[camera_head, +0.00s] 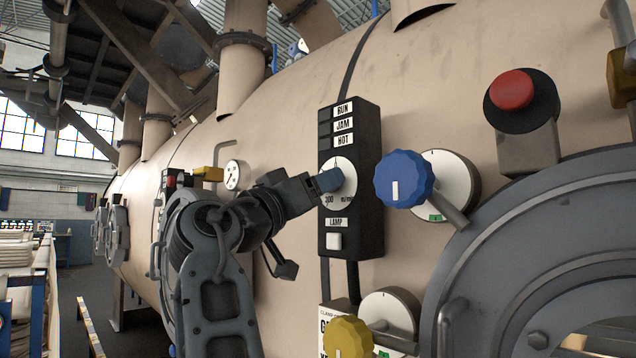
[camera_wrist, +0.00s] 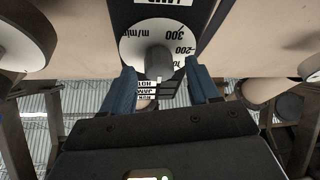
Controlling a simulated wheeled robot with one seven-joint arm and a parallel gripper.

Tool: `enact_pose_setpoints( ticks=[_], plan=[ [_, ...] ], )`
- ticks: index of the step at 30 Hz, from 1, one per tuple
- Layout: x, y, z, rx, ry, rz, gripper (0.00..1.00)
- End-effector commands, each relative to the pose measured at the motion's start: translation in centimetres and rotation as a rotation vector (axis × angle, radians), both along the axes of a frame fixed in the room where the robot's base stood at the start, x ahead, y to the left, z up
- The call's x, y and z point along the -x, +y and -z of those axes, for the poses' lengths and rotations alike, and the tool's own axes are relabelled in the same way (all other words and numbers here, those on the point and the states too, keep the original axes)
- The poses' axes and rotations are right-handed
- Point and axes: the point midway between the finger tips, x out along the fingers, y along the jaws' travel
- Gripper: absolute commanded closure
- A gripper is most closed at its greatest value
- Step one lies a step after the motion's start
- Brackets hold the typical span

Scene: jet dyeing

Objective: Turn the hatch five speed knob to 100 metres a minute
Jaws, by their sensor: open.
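In the wrist view the dial (camera_wrist: 132,46) appears upside down, with 300, 200 and part of a third number showing. A grey round knob (camera_wrist: 159,61) stands out from its middle. My gripper (camera_head: 326,180) is at the dial from the left and hides the knob in the head view. In the wrist view my gripper (camera_wrist: 159,70) is open, with one blue finger on each side of the knob and gaps between. I cannot tell the knob's setting.
The black box (camera_head: 366,215) carries RUN, JAM and HOT labels and a LAMP button (camera_head: 334,241). Close right are a blue knob (camera_head: 404,179) and a red button (camera_head: 512,90). A yellow knob (camera_head: 348,338) is below. The round hatch (camera_head: 500,235) fills the lower right.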

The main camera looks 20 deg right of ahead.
Motion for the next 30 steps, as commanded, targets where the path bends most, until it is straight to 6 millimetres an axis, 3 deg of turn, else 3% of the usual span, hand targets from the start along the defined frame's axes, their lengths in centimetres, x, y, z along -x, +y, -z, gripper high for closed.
enact_pose_setpoints(
  ticks=[10, 27, 30],
  plan=[
    [-0.28, -0.41, -0.14, 0.000, 0.000, 0.000, 0.40],
    [-0.27, -0.36, -0.13, 0.001, 0.000, -0.001, 0.94],
    [-0.27, -0.36, -0.14, 0.001, 0.001, -0.001, 0.96]
  ],
)
